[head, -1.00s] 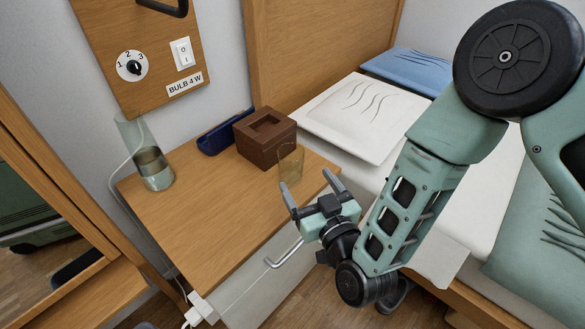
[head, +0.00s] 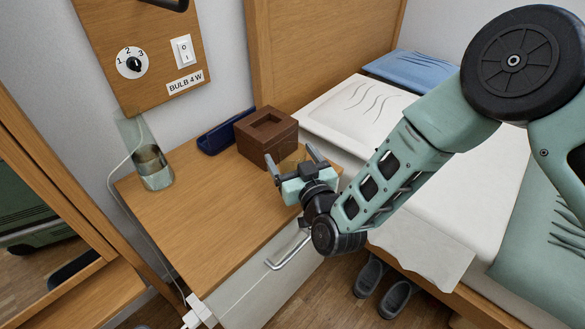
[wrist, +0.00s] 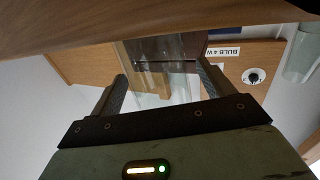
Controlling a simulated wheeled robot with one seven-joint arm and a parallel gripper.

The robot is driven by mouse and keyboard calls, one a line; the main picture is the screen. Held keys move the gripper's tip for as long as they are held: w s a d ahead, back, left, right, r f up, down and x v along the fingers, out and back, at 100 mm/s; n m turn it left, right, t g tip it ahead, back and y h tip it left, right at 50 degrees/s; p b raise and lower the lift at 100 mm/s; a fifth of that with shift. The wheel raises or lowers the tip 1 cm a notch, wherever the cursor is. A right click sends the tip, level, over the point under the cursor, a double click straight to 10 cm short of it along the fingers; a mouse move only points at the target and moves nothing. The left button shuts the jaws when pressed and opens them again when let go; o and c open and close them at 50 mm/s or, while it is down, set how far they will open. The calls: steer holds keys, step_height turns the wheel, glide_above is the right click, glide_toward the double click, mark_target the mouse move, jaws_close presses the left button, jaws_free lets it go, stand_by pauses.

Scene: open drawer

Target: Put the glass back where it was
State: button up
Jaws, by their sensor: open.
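The clear glass (head: 293,157) stands upright at the right back of the wooden nightstand top (head: 215,225), beside the brown box. My gripper (head: 290,154) is open at the glass, low over the right part of the top, and hides its lower part in the head view. In the wrist view, which is upside down, the glass (wrist: 160,50) shows between the two spread fingers of my gripper (wrist: 162,72). I cannot tell whether either finger touches it.
A brown box (head: 266,137) stands just behind the glass, with a dark blue case (head: 224,133) behind it. The drawer handle (head: 288,252) is below my gripper. The top's middle is clear.

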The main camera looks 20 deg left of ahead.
steer(key=c, duration=1.3)
steer(key=shift+o, duration=0.2)
steer(key=shift+r, duration=0.15)
